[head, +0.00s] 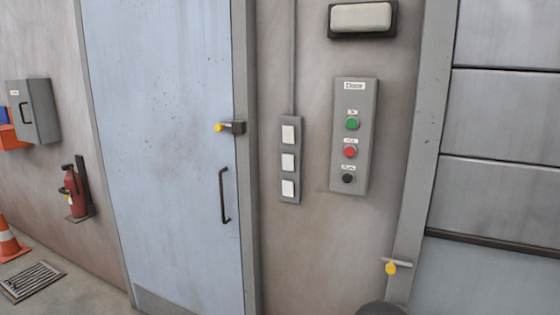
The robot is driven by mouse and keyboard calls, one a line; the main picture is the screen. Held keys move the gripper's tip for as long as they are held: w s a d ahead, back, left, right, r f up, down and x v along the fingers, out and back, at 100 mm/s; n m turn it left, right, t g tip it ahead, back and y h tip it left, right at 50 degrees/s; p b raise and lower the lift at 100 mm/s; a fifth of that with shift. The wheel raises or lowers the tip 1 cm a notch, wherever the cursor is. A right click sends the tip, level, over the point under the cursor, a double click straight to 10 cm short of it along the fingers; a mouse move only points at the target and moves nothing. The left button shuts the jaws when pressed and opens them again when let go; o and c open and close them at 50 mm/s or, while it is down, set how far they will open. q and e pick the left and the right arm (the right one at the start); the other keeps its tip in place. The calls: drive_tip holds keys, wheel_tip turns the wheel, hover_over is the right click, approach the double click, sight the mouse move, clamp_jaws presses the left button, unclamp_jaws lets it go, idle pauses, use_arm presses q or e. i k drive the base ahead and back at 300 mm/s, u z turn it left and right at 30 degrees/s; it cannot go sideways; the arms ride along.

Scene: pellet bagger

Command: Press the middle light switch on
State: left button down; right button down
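A narrow grey switch plate (291,197) is fixed on the wall between the door and the button box. It carries three white rocker switches in a vertical row. The middle light switch (288,161) sits between the upper switch (288,134) and the lower switch (288,187). I cannot tell from this distance which way each rocker is tipped. Nothing covers the switches. Neither of my grippers shows in the head view.
Right of the switches is a grey door box (368,95) with green, red and black buttons. A blue-grey door (170,150) with a handle stands left. A fire extinguisher (75,193) and orange cone (9,243) are further left. A sectional door (505,115) is at right.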

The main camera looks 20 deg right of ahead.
sight(288, 163)
drive_tip(key=z, duration=0.1)
drive_tip(key=i, duration=0.95)
drive_tip(key=u, duration=0.1)
